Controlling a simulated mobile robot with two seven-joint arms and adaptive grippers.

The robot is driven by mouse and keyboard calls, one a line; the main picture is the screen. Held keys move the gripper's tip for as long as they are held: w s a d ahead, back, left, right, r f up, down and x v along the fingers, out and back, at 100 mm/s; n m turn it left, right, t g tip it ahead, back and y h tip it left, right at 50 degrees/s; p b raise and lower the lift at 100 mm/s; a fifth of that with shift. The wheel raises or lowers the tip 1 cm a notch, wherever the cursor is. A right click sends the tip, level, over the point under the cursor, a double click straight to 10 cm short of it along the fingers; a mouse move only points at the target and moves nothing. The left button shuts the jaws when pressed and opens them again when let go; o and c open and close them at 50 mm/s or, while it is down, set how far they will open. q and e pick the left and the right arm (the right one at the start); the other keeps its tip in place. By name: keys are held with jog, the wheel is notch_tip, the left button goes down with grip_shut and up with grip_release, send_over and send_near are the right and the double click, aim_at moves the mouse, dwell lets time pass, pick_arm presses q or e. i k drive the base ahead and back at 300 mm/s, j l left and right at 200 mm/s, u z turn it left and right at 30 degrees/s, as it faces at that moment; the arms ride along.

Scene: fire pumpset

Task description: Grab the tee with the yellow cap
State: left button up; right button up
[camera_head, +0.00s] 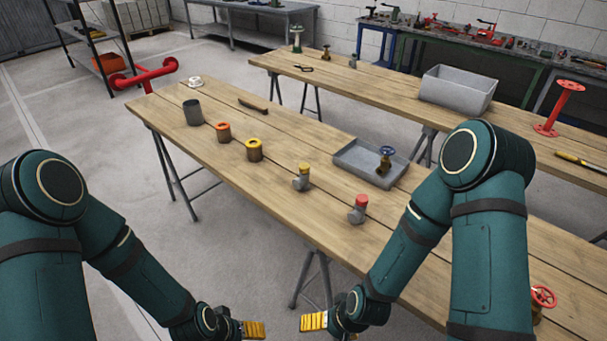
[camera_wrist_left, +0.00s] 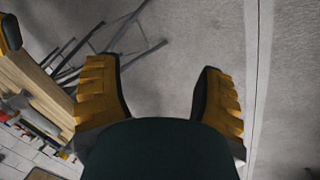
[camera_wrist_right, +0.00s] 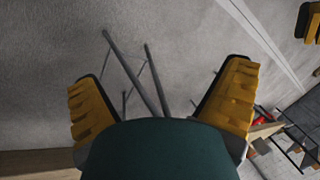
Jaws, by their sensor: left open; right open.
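The tee with the yellow cap (camera_head: 302,178) is a small grey fitting standing on the near wooden table, left of the similar grey tee with a red cap (camera_head: 357,210). My right gripper (camera_head: 313,321) is low in front of the table's near edge, apart from both tees. In the right wrist view its yellow fingers (camera_wrist_right: 165,100) are spread with nothing between them. My left gripper (camera_head: 254,329) is beside it, also below the table edge. In the left wrist view its fingers (camera_wrist_left: 160,100) are spread and empty. Neither wrist view shows the tee.
On the near table (camera_head: 205,150) stand a dark cup (camera_head: 193,112), orange-topped (camera_head: 223,132) and yellow-topped (camera_head: 254,150) cylinders. Behind the tees is a grey tray (camera_head: 352,155) with a blue-wheeled valve (camera_head: 385,159). A red handwheel (camera_head: 543,297) is at right.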

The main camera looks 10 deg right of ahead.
aim_at(302, 183)
jog(key=j+z, duration=0.1)
jog(key=z, duration=0.3)
jog(key=i+j+z, duration=0.1)
jog(key=z, duration=0.25)
jog(key=j+z, duration=0.15)
jog(key=z, duration=0.25)
jog(key=i+j+z, duration=0.1)
jog(key=z, duration=0.3)
jog(key=k+j+z, duration=0.1)
jog(key=j+z, duration=0.35)
jog(key=j, duration=0.5)
